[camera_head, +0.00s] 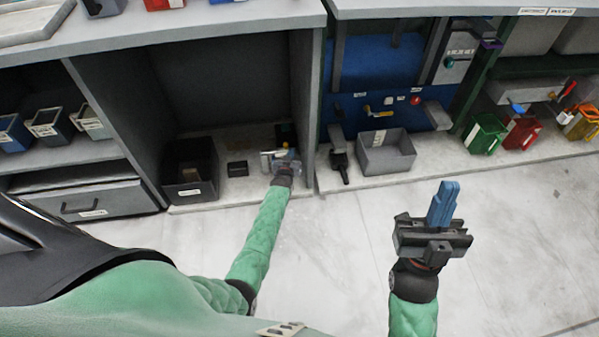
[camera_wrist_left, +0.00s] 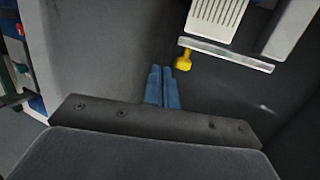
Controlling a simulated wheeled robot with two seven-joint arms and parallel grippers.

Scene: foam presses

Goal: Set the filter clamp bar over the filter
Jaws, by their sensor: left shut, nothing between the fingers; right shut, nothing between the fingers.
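In the left wrist view a white ribbed piece that looks like the filter (camera_wrist_left: 215,20) is at the top. A light grey metal bar, seemingly the clamp bar (camera_wrist_left: 228,55), lies along its lower edge, with a yellow knob (camera_wrist_left: 183,61) at the left end. My left gripper (camera_wrist_left: 162,72) is shut and empty, its blue fingertips just below and left of the knob, apparently apart from it. In the head view my left gripper (camera_head: 285,154) is inside the open bay and hides part of the fixture. My right gripper (camera_head: 448,187) is shut and empty above the floor.
A black bin (camera_head: 190,170) and a small black box (camera_head: 237,169) stand left of my left gripper. The bay's right wall (camera_head: 303,100) is close beside it. A grey open bin (camera_head: 386,152) stands before the blue press (camera_head: 380,62). The floor in front is clear.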

